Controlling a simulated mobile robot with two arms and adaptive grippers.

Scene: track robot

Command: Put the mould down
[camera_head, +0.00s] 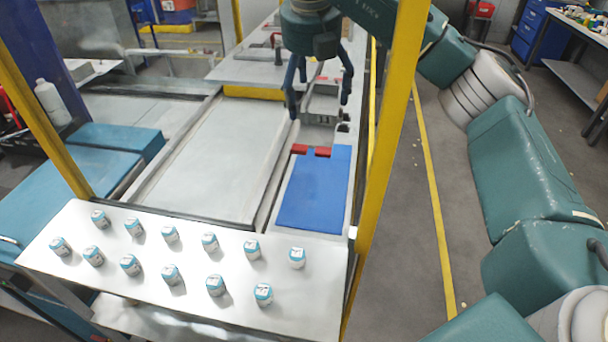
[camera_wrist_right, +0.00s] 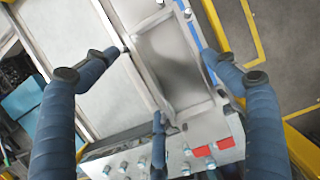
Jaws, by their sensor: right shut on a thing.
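My right gripper (camera_head: 318,108) hangs fingers-down at the top middle of the head view, beyond the blue panel. Its dark fingers are around a grey metal mould (camera_head: 322,103), partly hidden by them. In the right wrist view the mould (camera_wrist_right: 170,68) looks like a shallow rectangular box with a raised rim, and the fingers (camera_wrist_right: 160,85) reach to its edges. I cannot tell whether it touches the surface beneath. My left gripper is not in view.
A blue panel (camera_head: 314,195) with red blocks (camera_head: 311,151) at its far end lies nearer me. A long grey bed (camera_head: 205,160) is left of it. Several small teal-and-white containers (camera_head: 210,243) stand on the white front table (camera_head: 75,225). A yellow post (camera_head: 385,150) stands to the right.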

